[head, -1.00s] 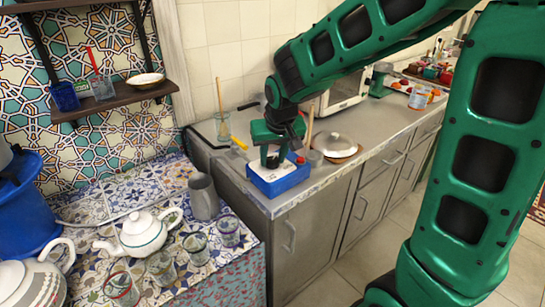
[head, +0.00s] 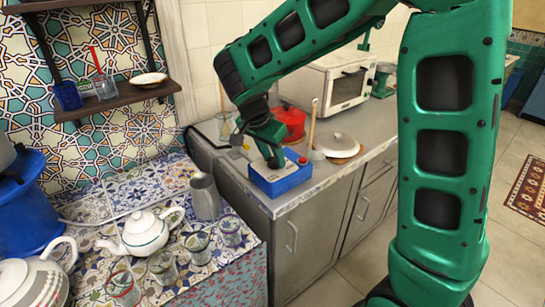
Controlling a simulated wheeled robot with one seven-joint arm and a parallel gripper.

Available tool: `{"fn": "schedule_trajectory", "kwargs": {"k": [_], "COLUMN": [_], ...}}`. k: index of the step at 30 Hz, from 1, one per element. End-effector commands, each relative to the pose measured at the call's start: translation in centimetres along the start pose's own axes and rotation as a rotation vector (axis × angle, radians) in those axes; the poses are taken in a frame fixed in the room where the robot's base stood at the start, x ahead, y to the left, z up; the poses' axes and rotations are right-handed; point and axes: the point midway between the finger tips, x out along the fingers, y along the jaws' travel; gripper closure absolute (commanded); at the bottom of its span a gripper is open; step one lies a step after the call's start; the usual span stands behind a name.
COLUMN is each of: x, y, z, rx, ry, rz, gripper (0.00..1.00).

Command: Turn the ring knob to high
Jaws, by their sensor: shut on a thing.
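A small blue box (head: 288,181) with a pale top panel sits on the grey counter near its front left corner. My gripper (head: 273,162) points down onto the top of this box, its fingers shut on the small dark ring knob there. The fingers and wrist cover most of the knob, so its setting cannot be read. A small red spot (head: 303,161) shows on the box to the right of the fingers.
A red pot (head: 290,121) stands behind my gripper. A pale lid or dish (head: 340,147) and a wooden-handled tool (head: 313,122) are to the right. A white teapot (head: 143,232), a grey jug (head: 205,196) and several glasses stand on the tiled table at left.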

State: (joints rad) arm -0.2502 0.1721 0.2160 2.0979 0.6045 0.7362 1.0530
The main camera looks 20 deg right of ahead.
Motion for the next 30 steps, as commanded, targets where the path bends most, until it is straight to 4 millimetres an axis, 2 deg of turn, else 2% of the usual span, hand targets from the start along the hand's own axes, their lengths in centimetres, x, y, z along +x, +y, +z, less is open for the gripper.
{"fn": "schedule_trajectory", "kwargs": {"k": [1, 12, 30], "x": [-0.16, -0.17, -0.23], "y": [-0.48, -0.64, -0.74], "z": [-0.04, -0.04, 0.00], "rx": [0.029, 0.190, 0.221], "ry": [0.002, 0.001, -0.001], "rz": [0.002, 0.067, 0.077], "gripper": [0.90, 0.90, 0.90]}}
